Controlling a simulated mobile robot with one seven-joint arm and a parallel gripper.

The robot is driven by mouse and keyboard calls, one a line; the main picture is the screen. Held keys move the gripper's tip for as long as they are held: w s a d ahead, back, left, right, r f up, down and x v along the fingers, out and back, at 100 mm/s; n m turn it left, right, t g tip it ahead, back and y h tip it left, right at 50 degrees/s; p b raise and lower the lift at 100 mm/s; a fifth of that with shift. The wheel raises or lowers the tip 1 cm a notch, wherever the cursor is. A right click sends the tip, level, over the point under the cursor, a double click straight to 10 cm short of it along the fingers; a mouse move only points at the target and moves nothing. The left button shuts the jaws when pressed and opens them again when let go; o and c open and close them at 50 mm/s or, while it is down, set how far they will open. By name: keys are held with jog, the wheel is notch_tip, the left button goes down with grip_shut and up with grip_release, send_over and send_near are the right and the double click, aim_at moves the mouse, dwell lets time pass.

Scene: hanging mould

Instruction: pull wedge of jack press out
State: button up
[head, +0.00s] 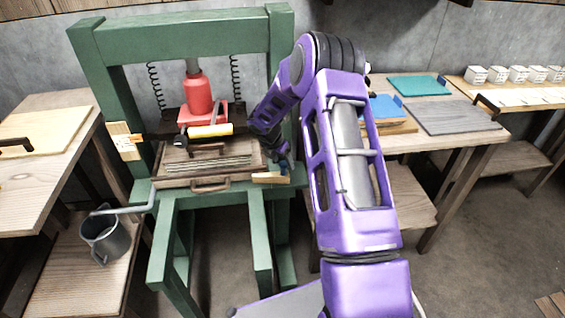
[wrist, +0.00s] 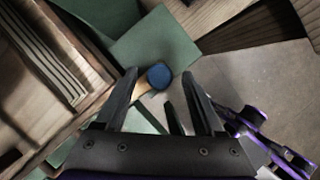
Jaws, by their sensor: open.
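The jack press is a green frame (head: 180,38) with a red bottle jack (head: 198,95) under its top beam. A light wooden piece, which looks like the wedge (head: 270,178), sticks out at the right of the press bed. In the wrist view a round blue knob (wrist: 159,76) shows with a bit of light wood beside it. My gripper (head: 284,160) is at the right side of the press, close to this piece. In the wrist view my gripper (wrist: 160,85) is open, with the blue knob seen between its fingertips. I cannot tell how deep the knob lies between them.
A slatted wooden stack (head: 210,163) in a tray with a handle sits on the press bed. A grey can (head: 105,238) stands on the low shelf at left. A side table (head: 432,137) with boards stands at right. The floor ahead is clear.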

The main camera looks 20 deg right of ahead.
jog(key=shift+f, duration=0.2)
grip_shut()
dwell(0.3)
jog(key=shift+d, duration=0.1)
dwell(1.0)
